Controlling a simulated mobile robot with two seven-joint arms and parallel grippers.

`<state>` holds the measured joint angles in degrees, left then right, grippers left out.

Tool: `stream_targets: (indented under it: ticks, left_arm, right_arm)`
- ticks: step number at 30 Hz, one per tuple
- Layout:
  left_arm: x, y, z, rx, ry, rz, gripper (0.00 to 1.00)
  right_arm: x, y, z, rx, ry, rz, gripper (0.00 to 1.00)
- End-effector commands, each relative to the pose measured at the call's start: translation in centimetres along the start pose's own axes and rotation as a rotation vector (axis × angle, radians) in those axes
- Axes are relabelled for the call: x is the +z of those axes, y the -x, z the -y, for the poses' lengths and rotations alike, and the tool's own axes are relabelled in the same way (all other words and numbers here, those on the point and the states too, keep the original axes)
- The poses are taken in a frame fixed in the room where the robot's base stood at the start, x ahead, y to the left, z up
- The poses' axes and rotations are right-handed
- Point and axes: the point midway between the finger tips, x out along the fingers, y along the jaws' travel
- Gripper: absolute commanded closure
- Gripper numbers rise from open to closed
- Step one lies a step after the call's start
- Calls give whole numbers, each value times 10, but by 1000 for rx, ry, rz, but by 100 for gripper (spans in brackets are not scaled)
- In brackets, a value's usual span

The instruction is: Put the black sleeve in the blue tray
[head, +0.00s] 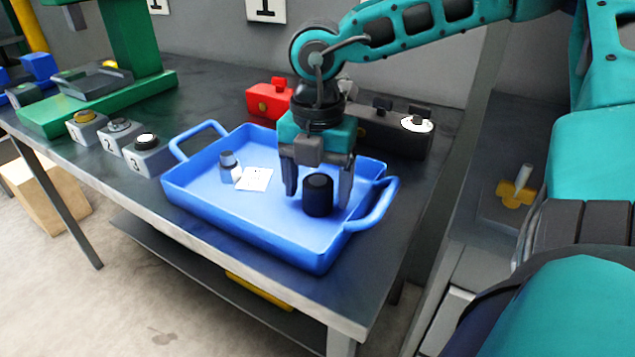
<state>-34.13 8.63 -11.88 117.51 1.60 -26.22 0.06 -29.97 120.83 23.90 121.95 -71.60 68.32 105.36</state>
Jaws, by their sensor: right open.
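The black sleeve (318,195) is a short dark cylinder standing upright inside the blue tray (245,228), toward the tray's right side. My right gripper (318,192) is above and around it, pointing down. Its two fingers are apart, one on each side of the sleeve, with a visible gap to the left finger; whether the right finger touches it I cannot tell. The tray sits on the dark table with a handle at each end. My left gripper is not in view.
In the tray lie a grey-blue fitting (228,165) and a white paper (254,179). Behind stand a red block (268,100) and dark boxes (395,135). Numbered grey button boxes (147,158) and a green press (95,105) stand left. The table's front edge is close to the tray.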

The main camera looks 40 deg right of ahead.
Motion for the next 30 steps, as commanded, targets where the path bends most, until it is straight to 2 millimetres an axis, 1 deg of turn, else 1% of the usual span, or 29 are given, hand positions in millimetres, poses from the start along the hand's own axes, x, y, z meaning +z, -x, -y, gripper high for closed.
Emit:
stream_targets:
  ticks: [6, 9, 10, 14, 18, 21, 25, 30]
  left_arm:
    - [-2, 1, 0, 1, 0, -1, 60]
    - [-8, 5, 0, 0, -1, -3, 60]
    - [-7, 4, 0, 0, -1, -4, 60]
    - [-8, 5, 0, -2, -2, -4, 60]
    - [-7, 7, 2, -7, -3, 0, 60]
    - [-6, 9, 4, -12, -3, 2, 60]
    - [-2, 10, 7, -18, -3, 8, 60]
    - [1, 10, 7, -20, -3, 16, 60]
  right_arm:
    - [0, 2, 0, 0, 0, 0, 24]
    - [0, 7, 0, 0, 0, 0, 24]
    - [0, 10, -1, 3, 0, 2, 24]
    - [1, 37, -1, 6, -1, 5, 24]
    - [1, 69, -1, 5, 0, 5, 24]
    - [1, 89, -1, 4, -1, 5, 24]
    - [1, 109, -1, 2, -1, 3, 24]
    - [0, 122, 0, 0, 1, 1, 24]
